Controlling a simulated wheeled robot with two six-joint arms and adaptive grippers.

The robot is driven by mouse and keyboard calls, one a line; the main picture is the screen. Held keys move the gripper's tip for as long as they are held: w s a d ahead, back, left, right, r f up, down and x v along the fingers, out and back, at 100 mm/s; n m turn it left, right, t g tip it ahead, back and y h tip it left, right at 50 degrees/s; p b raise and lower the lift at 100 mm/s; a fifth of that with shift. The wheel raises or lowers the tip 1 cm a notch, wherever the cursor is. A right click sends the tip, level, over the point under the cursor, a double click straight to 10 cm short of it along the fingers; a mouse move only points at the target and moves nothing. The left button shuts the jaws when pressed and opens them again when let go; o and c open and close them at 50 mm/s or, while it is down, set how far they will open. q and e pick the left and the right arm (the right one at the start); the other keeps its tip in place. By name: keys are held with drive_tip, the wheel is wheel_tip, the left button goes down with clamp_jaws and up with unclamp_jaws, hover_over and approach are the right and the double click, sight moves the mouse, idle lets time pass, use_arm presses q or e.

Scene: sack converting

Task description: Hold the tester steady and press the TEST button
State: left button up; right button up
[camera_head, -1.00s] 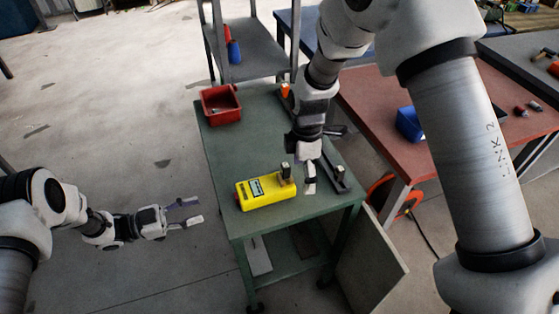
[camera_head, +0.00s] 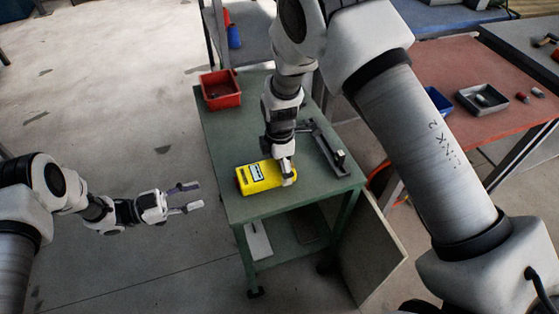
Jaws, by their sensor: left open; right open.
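The yellow tester (camera_head: 258,178) lies on the green table (camera_head: 222,144), near its front edge, with a small display on top. My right gripper (camera_head: 287,178) is open at the tester's right end, pointing down. It hides that end, and I cannot tell whether its fingers touch the tester. I cannot make out the TEST button. My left gripper (camera_head: 200,198) is open and empty. It is over the floor, left of the table and apart from the tester.
A red bin (camera_head: 221,92) stands at the table's back left. A dark rail-like fixture (camera_head: 325,150) lies to the right of my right gripper. A red-topped bench (camera_head: 480,132) with a grey tray (camera_head: 482,98) and a blue bin (camera_head: 437,101) stands at the right.

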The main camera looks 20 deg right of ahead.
drive_tip(key=c, duration=1.4)
use_arm(q)
clamp_jaws()
use_arm(e)
drive_tip(key=shift+s, duration=0.1)
